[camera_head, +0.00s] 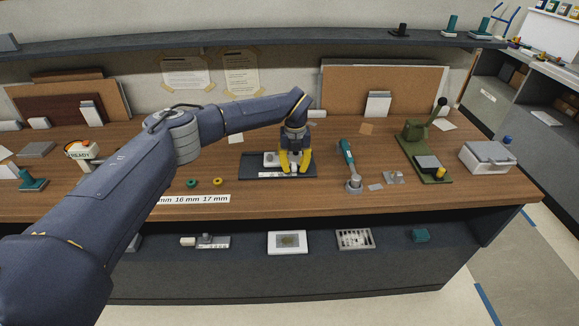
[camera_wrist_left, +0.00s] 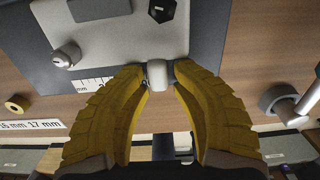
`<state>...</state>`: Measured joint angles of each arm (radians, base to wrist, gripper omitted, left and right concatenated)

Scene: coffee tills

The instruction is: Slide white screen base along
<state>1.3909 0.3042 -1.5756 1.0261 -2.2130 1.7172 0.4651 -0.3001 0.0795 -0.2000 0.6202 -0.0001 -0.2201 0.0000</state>
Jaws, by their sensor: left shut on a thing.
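The white screen base (camera_head: 270,159) lies flat on a dark board (camera_head: 249,161) in the middle of the bench. My left gripper (camera_head: 294,171) comes down over the right part of the board. In the left wrist view its yellow fingers (camera_wrist_left: 160,78) are closed on both sides of the tab. My right gripper is not in view.
A ruler strip (camera_wrist_left: 93,84) lies on the board by the base. A teal-handled tool (camera_head: 347,152) in a metal holder stands to the right, with a green press (camera_head: 430,165) farther right. Two small rings (camera_head: 217,182) and a millimetre label (camera_head: 198,199) lie front left.

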